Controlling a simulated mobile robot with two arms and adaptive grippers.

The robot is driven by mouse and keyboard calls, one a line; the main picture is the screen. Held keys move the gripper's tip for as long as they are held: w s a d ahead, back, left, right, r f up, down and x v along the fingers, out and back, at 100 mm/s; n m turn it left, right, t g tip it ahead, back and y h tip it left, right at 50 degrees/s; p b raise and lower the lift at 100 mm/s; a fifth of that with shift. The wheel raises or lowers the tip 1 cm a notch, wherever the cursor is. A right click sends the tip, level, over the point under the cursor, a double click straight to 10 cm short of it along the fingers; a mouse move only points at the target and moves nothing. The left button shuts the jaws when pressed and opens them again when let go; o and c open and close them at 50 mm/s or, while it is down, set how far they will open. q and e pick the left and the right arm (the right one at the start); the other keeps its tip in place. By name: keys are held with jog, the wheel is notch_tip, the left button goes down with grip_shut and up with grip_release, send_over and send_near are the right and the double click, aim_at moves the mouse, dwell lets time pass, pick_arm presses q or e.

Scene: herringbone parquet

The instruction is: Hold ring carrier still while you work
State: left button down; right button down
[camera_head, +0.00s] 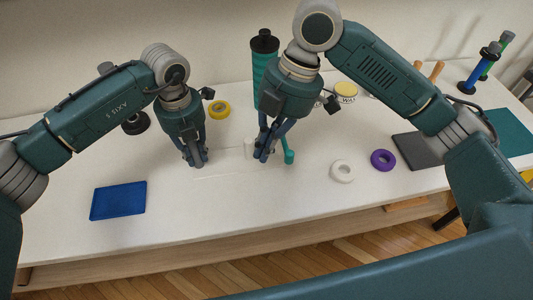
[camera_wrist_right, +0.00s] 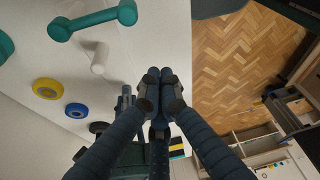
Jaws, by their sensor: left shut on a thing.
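The ring carrier appears as a low white base (camera_head: 228,168) on the white table, faint against it, with a white post (camera_head: 249,147) standing up; a white peg (camera_wrist_right: 98,57) also shows in the right wrist view. My left gripper (camera_head: 197,161) is shut at the base's left end; its tips hide what they grip. My right gripper (camera_head: 262,157) is just right of the post, and its fingers look shut and empty in the right wrist view (camera_wrist_right: 162,76). A teal piece with knobbed ends (camera_head: 288,152) is right beside it. A white ring (camera_head: 342,170) and purple ring (camera_head: 382,160) lie further right.
A yellow ring (camera_head: 219,110) and a black ring (camera_head: 136,123) lie behind my left gripper. A blue tray (camera_head: 118,201) is front left. A teal bottle (camera_head: 264,68) stands behind. A grey mat (camera_head: 415,152) and a blue-and-black stand (camera_head: 480,70) are at right. The front middle is clear.

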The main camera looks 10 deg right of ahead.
jog(key=w+v, duration=0.1)
jog(key=v, duration=0.5)
jog(key=shift+r, duration=0.15)
jog(key=shift+a, duration=0.1)
jog(key=v, duration=1.2)
pick_arm(q)
jog(key=c, duration=1.2)
grip_release()
jog(key=o, duration=0.5)
